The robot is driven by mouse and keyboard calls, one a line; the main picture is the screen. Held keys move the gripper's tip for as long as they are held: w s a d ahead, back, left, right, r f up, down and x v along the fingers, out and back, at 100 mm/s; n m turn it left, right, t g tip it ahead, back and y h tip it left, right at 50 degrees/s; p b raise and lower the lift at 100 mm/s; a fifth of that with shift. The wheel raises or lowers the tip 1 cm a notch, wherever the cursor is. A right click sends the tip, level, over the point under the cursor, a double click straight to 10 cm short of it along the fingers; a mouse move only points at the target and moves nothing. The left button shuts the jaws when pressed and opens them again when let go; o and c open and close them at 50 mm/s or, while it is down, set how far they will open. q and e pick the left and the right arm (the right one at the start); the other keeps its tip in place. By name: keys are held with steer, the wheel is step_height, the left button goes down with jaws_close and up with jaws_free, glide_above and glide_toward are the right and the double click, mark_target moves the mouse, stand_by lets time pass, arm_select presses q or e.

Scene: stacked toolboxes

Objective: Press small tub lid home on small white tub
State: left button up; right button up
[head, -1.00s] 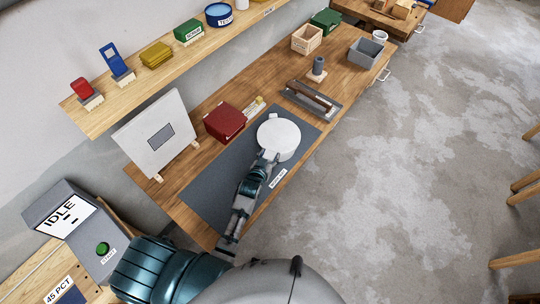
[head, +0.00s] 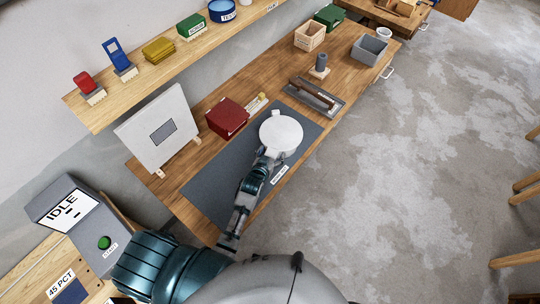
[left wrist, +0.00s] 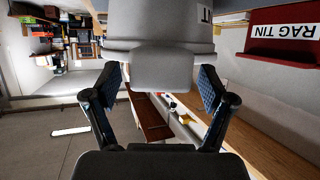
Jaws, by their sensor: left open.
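The small white tub (head: 281,141) with its round white lid (head: 281,130) stands on the dark mat. From above I cannot tell how far the lid is seated. My left gripper (head: 267,155) is at the tub's near side. In the left wrist view the pale round body (left wrist: 160,22) fills the top middle. A pale block (left wrist: 162,72) juts from it between the two fingers of my open left gripper (left wrist: 160,86). Gaps show on both sides of the block. My right gripper is not in view.
The dark mat (head: 215,185) is mostly bare. A red tin (head: 227,117) stands behind it, with a white upright panel (head: 158,128) to the left. A grey tray (head: 314,97) lies beyond the tub. A shelf (head: 165,70) runs above the bench.

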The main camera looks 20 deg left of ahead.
arm_select(q)
steer(key=v, duration=1.1)
steer(key=shift+s, duration=0.4)
steer(key=shift+r, duration=0.15)
